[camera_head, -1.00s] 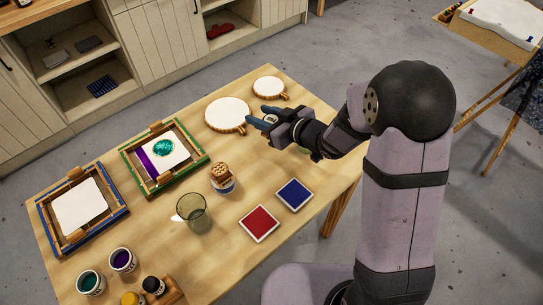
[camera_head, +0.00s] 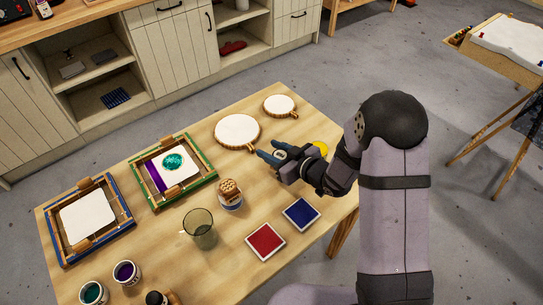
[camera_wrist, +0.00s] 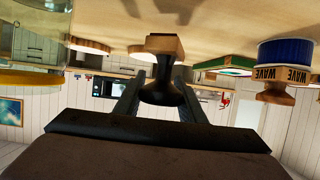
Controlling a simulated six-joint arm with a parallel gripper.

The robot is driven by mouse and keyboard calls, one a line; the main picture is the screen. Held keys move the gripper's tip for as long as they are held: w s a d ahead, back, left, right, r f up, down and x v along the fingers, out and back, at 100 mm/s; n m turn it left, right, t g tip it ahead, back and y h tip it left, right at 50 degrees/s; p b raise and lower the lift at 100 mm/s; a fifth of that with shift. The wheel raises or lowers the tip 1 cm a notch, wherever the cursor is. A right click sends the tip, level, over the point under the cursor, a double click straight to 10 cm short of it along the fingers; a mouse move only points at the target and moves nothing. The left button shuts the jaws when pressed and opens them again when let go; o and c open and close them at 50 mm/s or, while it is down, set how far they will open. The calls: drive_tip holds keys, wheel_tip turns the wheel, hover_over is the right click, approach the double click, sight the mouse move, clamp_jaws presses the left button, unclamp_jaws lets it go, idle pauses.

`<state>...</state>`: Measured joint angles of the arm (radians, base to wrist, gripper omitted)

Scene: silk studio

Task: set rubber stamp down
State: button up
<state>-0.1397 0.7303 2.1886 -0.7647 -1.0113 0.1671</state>
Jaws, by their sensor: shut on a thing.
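My gripper (camera_head: 268,151) is over the right half of the wooden table (camera_head: 215,263), beside a white round hoop. In the wrist view, where the table is at the top, my gripper (camera_wrist: 157,90) is shut on the rubber stamp (camera_wrist: 164,45). The stamp has a dark rounded handle between the fingers and a wooden block base towards the table. The base is at or very near the table; I cannot tell if they touch. The head view does not show the stamp clearly.
The larger white hoop (camera_head: 238,130) and smaller one (camera_head: 279,104) lie behind. A red pad (camera_head: 265,241) and blue pad (camera_head: 301,213) lie in front. A glass (camera_head: 200,230) and a WAVE-marked stamp stand (camera_wrist: 284,72) are nearby. A yellow thing (camera_head: 321,148) is partly hidden behind my arm.

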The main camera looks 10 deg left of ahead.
drive_tip(key=shift+f, duration=1.5)
drive_tip(key=shift+f, duration=0.1)
drive_tip(key=o, duration=1)
drive_tip(key=shift+o, duration=0.2)
drive_tip(key=shift+r, duration=0.2)
drive_tip(key=shift+s+d, duration=0.2)
drive_tip(key=shift+d, duration=0.05)
drive_tip(key=b+v, duration=0.1)
drive_tip(key=v, duration=1)
drive_tip(key=shift+d+b, duration=0.15)
drive_tip(key=shift+b, duration=0.15)
drive_tip(key=shift+s, duration=0.1)
